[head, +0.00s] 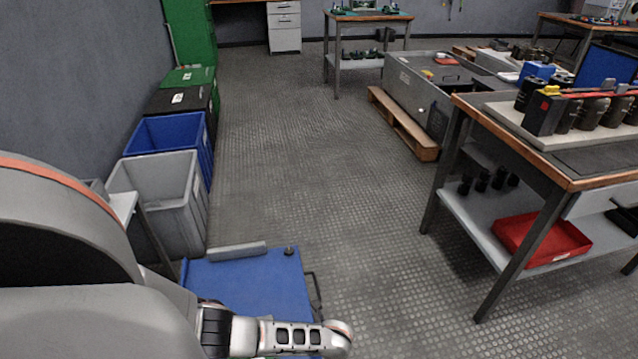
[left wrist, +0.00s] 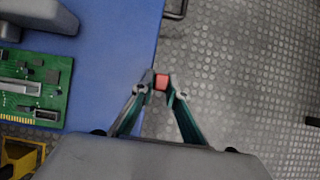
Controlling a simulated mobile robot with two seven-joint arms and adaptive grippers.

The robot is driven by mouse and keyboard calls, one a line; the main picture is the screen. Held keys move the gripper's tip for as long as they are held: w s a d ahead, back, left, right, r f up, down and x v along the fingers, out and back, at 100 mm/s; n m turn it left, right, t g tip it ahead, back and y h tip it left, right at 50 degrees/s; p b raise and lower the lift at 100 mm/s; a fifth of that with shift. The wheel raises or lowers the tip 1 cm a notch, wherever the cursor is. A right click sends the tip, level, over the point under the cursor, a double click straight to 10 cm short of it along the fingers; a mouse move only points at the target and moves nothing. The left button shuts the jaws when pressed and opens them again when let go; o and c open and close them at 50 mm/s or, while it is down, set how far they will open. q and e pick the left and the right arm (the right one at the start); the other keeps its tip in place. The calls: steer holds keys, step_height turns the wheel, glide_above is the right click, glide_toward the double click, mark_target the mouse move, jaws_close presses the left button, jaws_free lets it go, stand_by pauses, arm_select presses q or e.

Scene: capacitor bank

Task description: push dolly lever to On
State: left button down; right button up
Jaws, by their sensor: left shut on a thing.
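The dolly's blue deck (head: 245,280) is at the lower left of the head view. It also fills the upper left of the left wrist view (left wrist: 115,60). My left gripper (left wrist: 161,90) is at the deck's edge, its two fingers closed together on a small red piece, likely the dolly lever's tip (left wrist: 161,81). The rest of the lever is hidden, and I cannot tell which setting it is at. In the head view my left arm crosses the deck's front part, and the fingers are not clearly seen. My right gripper is in neither view.
A green circuit board (left wrist: 35,88) lies on the deck. A dark handle (head: 314,291) sticks out from the deck's right side. Grey (head: 165,205) and blue (head: 178,140) bins line the left wall. A workbench (head: 560,170) stands right; the floor between (head: 300,160) is clear.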

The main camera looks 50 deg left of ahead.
arm_select(q)
steer(key=shift+s+d+f+y, duration=0.1)
steer(key=shift+s+d+y, duration=0.1)
steer(key=shift+d+y, duration=0.25)
stand_by(0.3)
steer(key=c, duration=2.3)
jaws_free()
steer(key=shift+s+v, duration=0.2)
steer(key=shift+v, duration=5.8)
steer(key=shift+f, duration=0.1)
